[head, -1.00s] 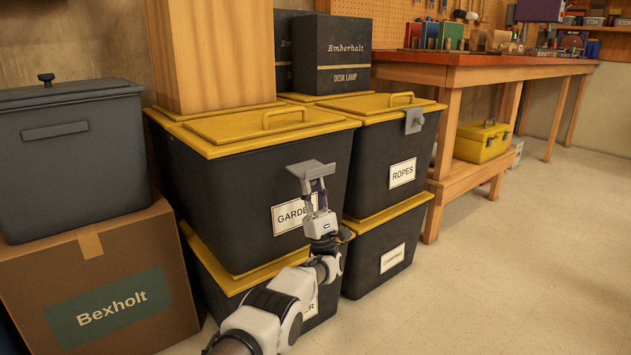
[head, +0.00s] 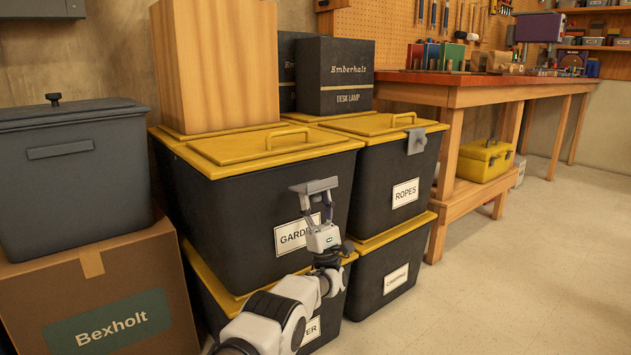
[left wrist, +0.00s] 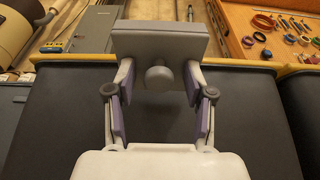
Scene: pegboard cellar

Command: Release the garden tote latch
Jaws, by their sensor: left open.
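The garden tote (head: 235,215) is black with a yellow lid, a handle on top and a partly covered "GARDEN" label. A grey latch plate (head: 314,187) shows in front of it, below the lid edge. In the left wrist view the plate (left wrist: 160,42) has a round knob (left wrist: 158,77) facing me. My left gripper (head: 316,206) is open, its fingers on either side of the knob with a gap to it. The fingertips reach the plate's lower edge; I cannot tell whether they touch it. The plate hides the lid rim behind it. My right gripper is out of view.
A wooden block (head: 218,70) stands on the garden lid. The ropes tote (head: 385,185) is at the right, its grey latch (head: 416,141) over the lid edge. A grey bin (head: 70,190) sits on a cardboard box (head: 100,290) at the left. The floor at the right is clear.

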